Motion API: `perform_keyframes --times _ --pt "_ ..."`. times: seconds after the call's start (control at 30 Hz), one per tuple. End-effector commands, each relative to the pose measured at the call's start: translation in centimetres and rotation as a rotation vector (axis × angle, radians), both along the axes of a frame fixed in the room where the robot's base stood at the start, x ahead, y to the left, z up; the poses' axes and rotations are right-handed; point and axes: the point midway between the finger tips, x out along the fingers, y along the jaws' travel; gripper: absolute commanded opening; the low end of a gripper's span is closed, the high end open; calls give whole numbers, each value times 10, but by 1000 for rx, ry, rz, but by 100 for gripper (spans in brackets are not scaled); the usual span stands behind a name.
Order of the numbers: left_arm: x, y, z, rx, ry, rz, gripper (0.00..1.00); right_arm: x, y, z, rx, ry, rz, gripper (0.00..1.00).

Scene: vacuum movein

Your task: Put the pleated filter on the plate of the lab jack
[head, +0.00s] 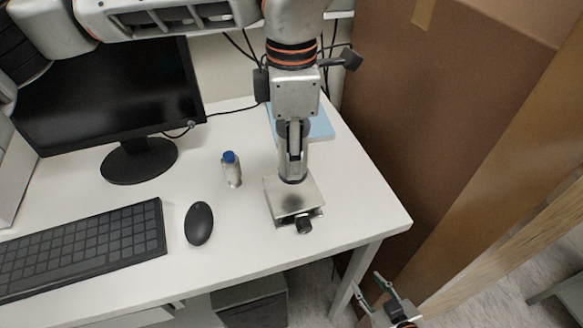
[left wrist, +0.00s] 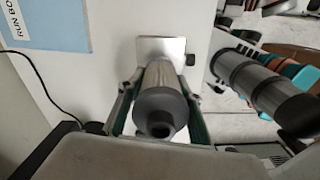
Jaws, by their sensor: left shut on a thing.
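The pleated filter (head: 294,168) is a grey cylinder with dark end caps, held upright in my left gripper (head: 291,140). In the left wrist view the filter (left wrist: 158,98) stands between the two fingers, its dark end with a round hole facing the camera. The lab jack (head: 284,196) stands near the desk's front right, with a bare square metal plate and a dark knob in front. The filter's lower end overlaps the plate's back part in the head view; a dark shadow lies on the plate, and contact cannot be told. My right gripper (head: 371,287) is open and empty beyond the desk's front edge.
A small bottle with a blue cap (head: 232,170) stands left of the jack. A mouse (head: 199,223), keyboard (head: 85,248) and monitor (head: 110,95) are further left. A blue sheet (head: 319,122) lies behind. A large brown box (head: 440,120) stands right of the desk.

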Motion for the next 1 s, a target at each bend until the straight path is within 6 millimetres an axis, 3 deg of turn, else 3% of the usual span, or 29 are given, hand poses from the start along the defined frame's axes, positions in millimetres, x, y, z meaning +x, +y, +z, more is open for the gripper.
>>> perform_keyframes --times 0.47,0.83,0.87,0.9,1.0 --pt "-1 0 -45 0 2 0 11 2 0 5 0 -3 0 37" --pt "0 0 -50 1 -1 1 11 0 0 -2 -1 2 0 37" --pt "0 0 -50 1 -1 1 40 0 0 -1 -1 2 0 37" --pt "0 0 -49 1 0 1 50 0 0 -1 -1 3 0 37" --pt "0 0 -49 1 -1 1 52 0 0 -1 0 3 -1 37"
